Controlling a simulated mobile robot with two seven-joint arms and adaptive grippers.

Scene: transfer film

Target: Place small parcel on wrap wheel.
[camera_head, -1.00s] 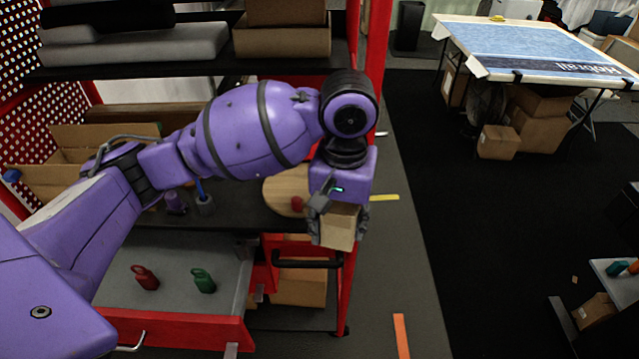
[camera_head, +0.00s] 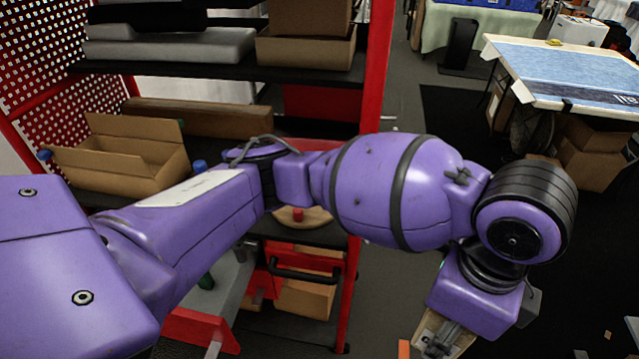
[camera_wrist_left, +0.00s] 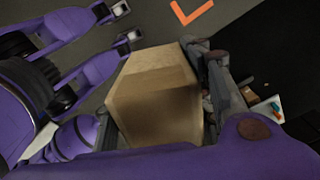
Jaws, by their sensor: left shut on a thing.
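A small brown cardboard parcel (camera_wrist_left: 155,95) is between the fingers of my left gripper (camera_wrist_left: 165,110) in the left wrist view. The gripper is shut on it. In the head view the left gripper (camera_head: 440,335) is at the bottom right, out over the floor, with a bit of the parcel (camera_head: 426,326) showing at the picture's lower edge. A round wooden disc with a red knob (camera_head: 303,217), perhaps the wrap wheel, lies on the dark shelf behind my left arm and is partly hidden by it. My right gripper is not in view.
An open cardboard box (camera_head: 120,165) stands on the shelf at left. The red rack post (camera_head: 370,90) rises beside my arm. A drawer with a red front (camera_head: 200,330) stands open below. A blue-topped table (camera_head: 570,75) is at the back right.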

